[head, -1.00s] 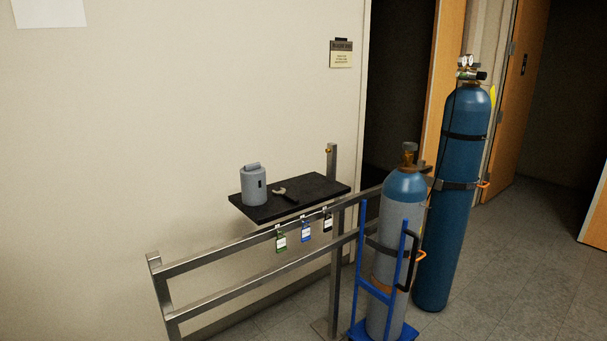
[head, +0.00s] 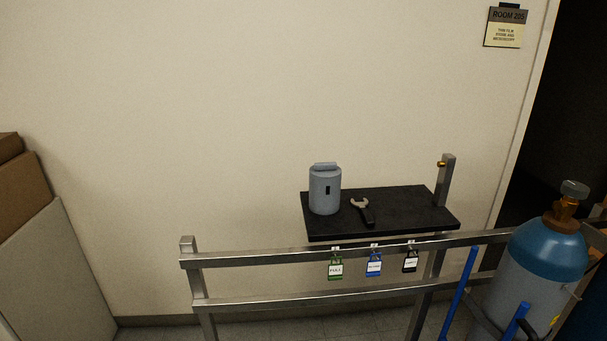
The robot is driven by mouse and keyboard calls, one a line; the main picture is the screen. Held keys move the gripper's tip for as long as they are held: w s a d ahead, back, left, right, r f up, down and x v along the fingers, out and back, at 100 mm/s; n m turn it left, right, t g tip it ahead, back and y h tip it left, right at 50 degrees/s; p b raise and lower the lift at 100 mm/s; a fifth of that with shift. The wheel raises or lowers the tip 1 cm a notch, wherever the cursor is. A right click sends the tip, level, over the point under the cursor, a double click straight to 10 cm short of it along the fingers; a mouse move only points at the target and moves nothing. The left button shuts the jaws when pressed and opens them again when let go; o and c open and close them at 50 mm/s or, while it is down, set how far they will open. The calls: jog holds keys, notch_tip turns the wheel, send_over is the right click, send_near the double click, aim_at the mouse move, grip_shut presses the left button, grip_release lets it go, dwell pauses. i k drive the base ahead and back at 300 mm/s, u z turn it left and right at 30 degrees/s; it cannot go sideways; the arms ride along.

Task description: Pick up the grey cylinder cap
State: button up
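The grey cylinder cap (head: 325,192) stands upright on the left end of a small black shelf (head: 410,211) in the head view. It is a grey cylinder with a raised ridge on top and a dark slot in its side. A wrench (head: 363,211) lies on the shelf just to its right, apart from it. My gripper is not in view.
A metal rail (head: 290,256) runs in front of the shelf, with green, blue and black tags (head: 374,263) hanging from it. A blue and grey gas cylinder (head: 549,252) stands at the right. Brown boxes (head: 22,183) stand at the far left. A wall is behind the shelf.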

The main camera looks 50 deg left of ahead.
aim_at(324, 178)
jog(key=u, duration=0.65)
jog(key=i, duration=0.9)
jog(key=u, duration=1)
